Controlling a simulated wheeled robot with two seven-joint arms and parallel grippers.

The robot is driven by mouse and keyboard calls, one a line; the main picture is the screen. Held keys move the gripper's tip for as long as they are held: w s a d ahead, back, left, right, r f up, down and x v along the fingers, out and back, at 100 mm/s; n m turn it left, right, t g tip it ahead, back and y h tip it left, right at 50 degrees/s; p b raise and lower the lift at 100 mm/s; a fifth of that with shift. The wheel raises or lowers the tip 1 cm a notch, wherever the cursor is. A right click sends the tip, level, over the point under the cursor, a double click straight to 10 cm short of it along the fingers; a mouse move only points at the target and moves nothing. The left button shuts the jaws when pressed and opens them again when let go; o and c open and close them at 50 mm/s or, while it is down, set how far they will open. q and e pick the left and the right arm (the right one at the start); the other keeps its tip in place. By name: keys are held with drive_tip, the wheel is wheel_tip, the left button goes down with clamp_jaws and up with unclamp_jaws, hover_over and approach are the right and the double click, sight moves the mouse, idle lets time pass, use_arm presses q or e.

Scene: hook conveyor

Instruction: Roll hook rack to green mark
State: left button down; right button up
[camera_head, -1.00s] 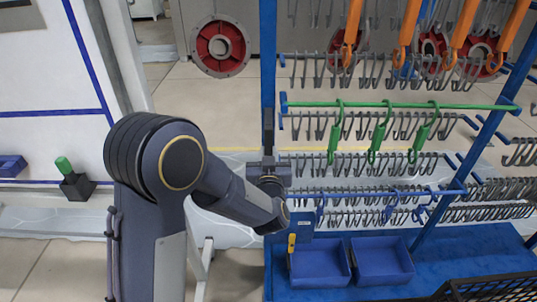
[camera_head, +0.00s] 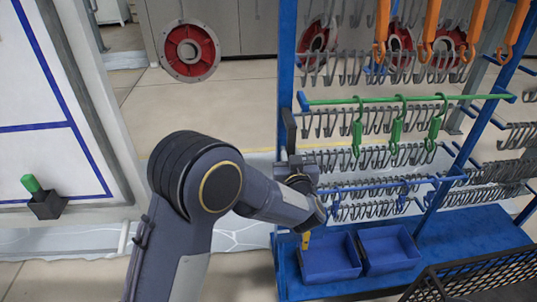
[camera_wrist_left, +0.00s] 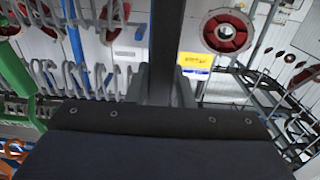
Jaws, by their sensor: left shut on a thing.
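The hook rack (camera_head: 287,62) has blue posts and rows of grey hooks on the right of the head view. A green rail (camera_head: 330,100) with several green hooks crosses it, and orange hooks (camera_head: 431,28) hang above. My left gripper (camera_head: 288,125) is at the rack's near left post. In the wrist view its fingers (camera_wrist_left: 162,85) are shut around a dark upright bar (camera_wrist_left: 167,40). My left forearm hides part of the rack's lower left side. I cannot make out a green floor mark. My right gripper is out of view.
Blue bins (camera_head: 329,262) sit on the rack's blue base shelf (camera_head: 460,235). A black mesh basket (camera_head: 480,280) is at bottom right. A white panel with blue lines (camera_head: 50,100) and a green-topped black block (camera_head: 46,203) stand left. Open floor (camera_head: 235,100) lies behind.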

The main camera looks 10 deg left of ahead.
use_arm(q)
drive_tip(key=shift+w+d, duration=0.2)
drive_tip(key=shift+d, duration=0.45)
drive_tip(key=c, duration=1.3)
unclamp_jaws()
drive_tip(key=shift+v, duration=3.9)
drive_tip(key=shift+d, duration=0.15)
